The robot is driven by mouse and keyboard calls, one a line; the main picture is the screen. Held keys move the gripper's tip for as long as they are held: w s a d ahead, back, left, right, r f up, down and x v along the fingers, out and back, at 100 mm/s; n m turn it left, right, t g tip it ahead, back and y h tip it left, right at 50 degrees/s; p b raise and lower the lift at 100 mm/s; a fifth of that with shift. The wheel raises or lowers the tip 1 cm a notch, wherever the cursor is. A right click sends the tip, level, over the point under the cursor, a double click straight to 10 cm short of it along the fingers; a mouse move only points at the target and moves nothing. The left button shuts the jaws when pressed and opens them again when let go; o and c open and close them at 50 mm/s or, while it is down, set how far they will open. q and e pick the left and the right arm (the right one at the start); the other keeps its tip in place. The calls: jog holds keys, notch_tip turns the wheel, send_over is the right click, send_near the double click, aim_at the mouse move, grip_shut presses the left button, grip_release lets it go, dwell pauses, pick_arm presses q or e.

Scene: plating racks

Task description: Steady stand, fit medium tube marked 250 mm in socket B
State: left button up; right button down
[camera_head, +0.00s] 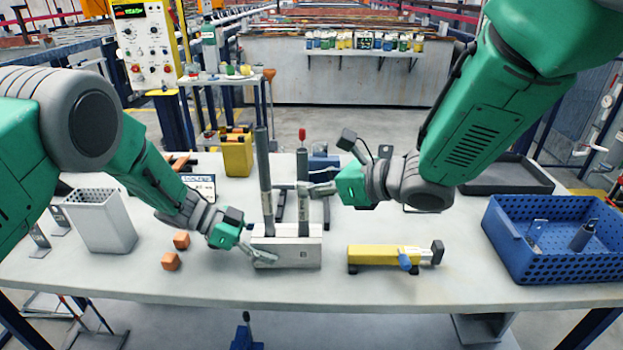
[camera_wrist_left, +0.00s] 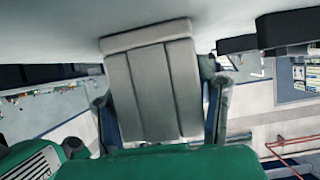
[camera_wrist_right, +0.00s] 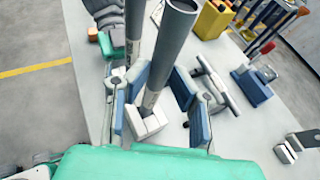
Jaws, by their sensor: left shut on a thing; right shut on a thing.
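The pale block stand (camera_head: 286,254) sits on the table, with a small dark mark on its front right. A tall grey tube (camera_head: 265,180) stands upright at its left end. My left gripper (camera_head: 258,252) is shut on the stand's left end; the left wrist view shows the stand (camera_wrist_left: 155,80) between the fingers. My right gripper (camera_head: 320,190) is shut on a shorter grey labelled tube (camera_head: 303,195), upright over the stand's right part. In the right wrist view this tube (camera_wrist_right: 168,55) meets the stand (camera_wrist_right: 145,122); its depth in the socket is hidden.
A yellow tool (camera_head: 385,257) lies right of the stand. A blue crate (camera_head: 550,265) stands at the right, a dark tray (camera_head: 510,178) behind it. A yellow container (camera_head: 236,157) is behind.

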pick_arm(q)
jog(key=shift+s+f, duration=0.1)
jog(key=shift+f, duration=0.05)
pick_arm(e)
jog(key=shift+f, duration=0.45)
jog(key=c, duration=1.3)
grip_release()
jog(key=v, duration=1.2)
pick_arm(q)
jog(key=o, duration=1.4)
jog(key=shift+o, duration=0.2)
pick_arm(e)
jog(key=shift+w+f, duration=0.1)
